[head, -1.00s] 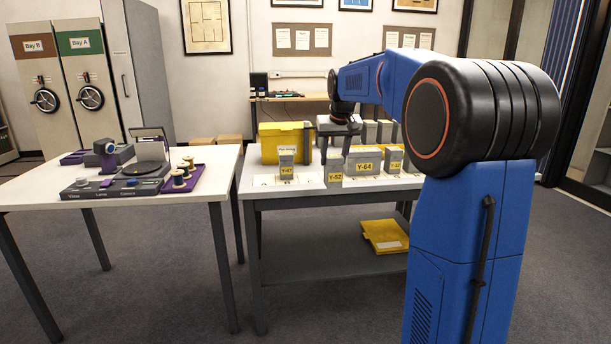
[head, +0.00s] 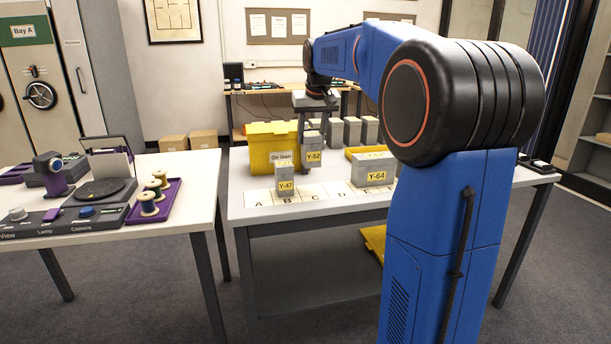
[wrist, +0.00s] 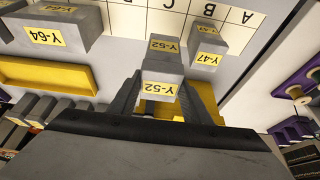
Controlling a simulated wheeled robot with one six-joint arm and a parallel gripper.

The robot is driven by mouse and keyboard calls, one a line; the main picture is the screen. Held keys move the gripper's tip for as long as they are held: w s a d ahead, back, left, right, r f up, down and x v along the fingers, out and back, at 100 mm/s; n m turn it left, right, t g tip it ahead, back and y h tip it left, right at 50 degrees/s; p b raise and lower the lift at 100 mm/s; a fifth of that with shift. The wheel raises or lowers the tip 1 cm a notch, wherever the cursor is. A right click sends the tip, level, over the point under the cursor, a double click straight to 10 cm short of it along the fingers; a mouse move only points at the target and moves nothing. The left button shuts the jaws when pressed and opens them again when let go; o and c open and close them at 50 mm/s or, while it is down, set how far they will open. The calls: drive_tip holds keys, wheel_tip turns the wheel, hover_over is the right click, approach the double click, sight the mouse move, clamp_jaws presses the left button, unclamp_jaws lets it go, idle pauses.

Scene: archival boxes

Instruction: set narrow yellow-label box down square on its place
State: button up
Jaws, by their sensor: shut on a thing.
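The narrow grey box with yellow Y-52 labels (head: 312,158) is held upright between the fingers of my gripper (head: 314,122). In the head view it appears in front of the right end of a yellow bin, above the table. In the wrist view the Y-52 box (wrist: 165,62) sits between the two fingers of my gripper (wrist: 158,98). I cannot tell whether the held box's underside touches anything.
The Y-47 box (head: 285,178) stands behind letter B, left of the held box. The wider Y-64 box (head: 373,170) stands to the right. The yellow On loan bin (head: 258,150) is behind. More grey boxes (head: 352,132) stand at the back. The strip around C and D looks clear.

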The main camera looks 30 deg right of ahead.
sight(311, 161)
drive_tip(key=shift+f, duration=4.35)
drive_tip(key=shift+f, duration=0.1)
drive_tip(key=o, duration=1.2)
